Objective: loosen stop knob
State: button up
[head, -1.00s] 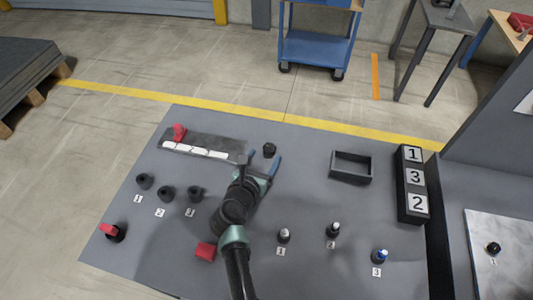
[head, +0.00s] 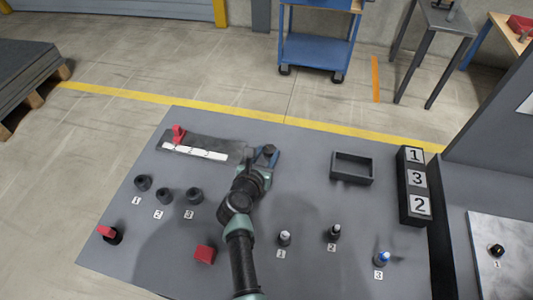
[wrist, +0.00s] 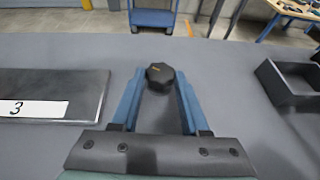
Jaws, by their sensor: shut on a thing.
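The stop knob (head: 269,149) is a small black lobed knob on the grey table, just off the right end of a dark rail with white number labels (head: 200,152). My gripper (head: 266,157) has its blue fingers on either side of it. In the wrist view the knob (wrist: 161,76) sits between the two blue fingertips (wrist: 160,86), with a small orange-yellow mark on its top. The gripper is shut on the knob. The knob's underside and stem are hidden.
A red block (head: 179,134) stands on the rail. An empty black tray (head: 352,181) and a numbered block (head: 414,215) stand right.

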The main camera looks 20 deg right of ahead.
grip_shut()
jog(key=shift+s+r+y+p, duration=0.1)
jog(key=shift+y+p, duration=0.2)
jog(key=shift+p, duration=0.25)
jog(key=shift+d+r+n+y+p, duration=0.15)
jog(key=shift+n+y+p, duration=0.15)
jog(key=shift+n+p, duration=0.35)
jog(key=n+y+p, duration=0.1)
jog(key=t+y+p, duration=0.1)
jog(key=p, duration=0.1)
jog(key=shift+s+d+n+t, duration=0.15)
jog(key=shift+d+n+t, duration=0.05)
jog(key=shift+n+t, duration=0.15)
jog(key=shift+d+f+n+p, duration=0.1)
jog(key=shift+f+n+p, duration=0.15)
jog(key=shift+p, duration=0.25)
jog(key=shift+n+y+p, duration=0.35)
jog(key=shift+y+p, duration=0.05)
jog(key=shift+y, duration=0.2)
jog(key=shift+n+t+y+p, duration=0.25)
jog(key=shift+n+y+p, duration=0.15)
jog(key=shift+y, duration=0.1)
